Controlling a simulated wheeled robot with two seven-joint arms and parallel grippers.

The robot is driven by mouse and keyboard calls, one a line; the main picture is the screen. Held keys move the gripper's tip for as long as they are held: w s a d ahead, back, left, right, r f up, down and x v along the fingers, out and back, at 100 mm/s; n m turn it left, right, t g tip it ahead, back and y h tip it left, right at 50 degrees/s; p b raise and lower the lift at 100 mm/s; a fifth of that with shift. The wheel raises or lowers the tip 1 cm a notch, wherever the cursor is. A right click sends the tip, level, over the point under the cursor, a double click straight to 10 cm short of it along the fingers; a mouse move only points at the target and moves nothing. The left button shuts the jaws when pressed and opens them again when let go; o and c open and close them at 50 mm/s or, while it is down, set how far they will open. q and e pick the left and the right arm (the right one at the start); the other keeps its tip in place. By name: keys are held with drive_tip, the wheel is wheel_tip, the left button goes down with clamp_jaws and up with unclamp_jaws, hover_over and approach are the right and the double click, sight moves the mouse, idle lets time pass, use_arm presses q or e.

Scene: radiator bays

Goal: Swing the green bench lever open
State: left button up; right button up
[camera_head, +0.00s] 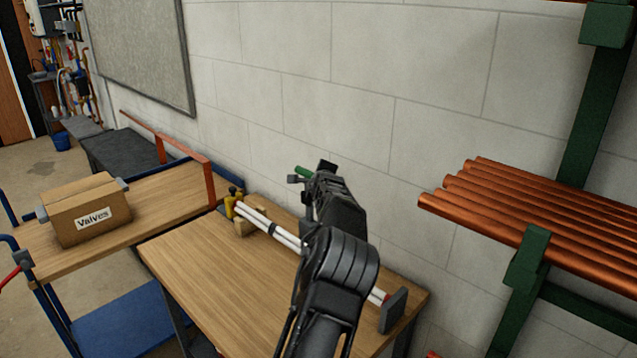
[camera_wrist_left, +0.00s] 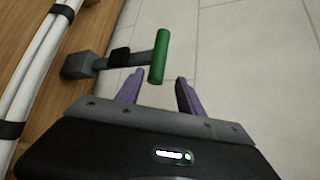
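The green bench lever has a green cylindrical grip (camera_wrist_left: 159,57) on a grey arm with a black band, joined to a grey block (camera_wrist_left: 78,65). The grip also shows in the head view (camera_head: 303,171), near the wall above the bench's far edge. My left gripper (camera_wrist_left: 158,90) is open and empty in the wrist view, with two purple fingers. The near end of the grip lies just ahead of the gap between the fingertips, and I see no contact. In the head view, my left arm hides part of the lever. My right gripper is not in view.
White pipes (camera_head: 270,228) lie along the wooden bench (camera_head: 205,262), beside a yellow fitting (camera_head: 231,203). A block wall (camera_head: 370,100) stands close behind. Copper pipes (camera_head: 540,205) sit on a green rack at right. A Valves box (camera_head: 88,210) rests on a cart at left.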

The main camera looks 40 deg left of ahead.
use_arm(q)
drive_tip(key=v, duration=0.2)
drive_tip(key=b+v, duration=0.1)
drive_tip(key=v, duration=0.2)
drive_tip(key=shift+a+r, duration=0.25)
drive_tip(key=shift+r, duration=0.05)
drive_tip(key=shift+s, duration=0.1)
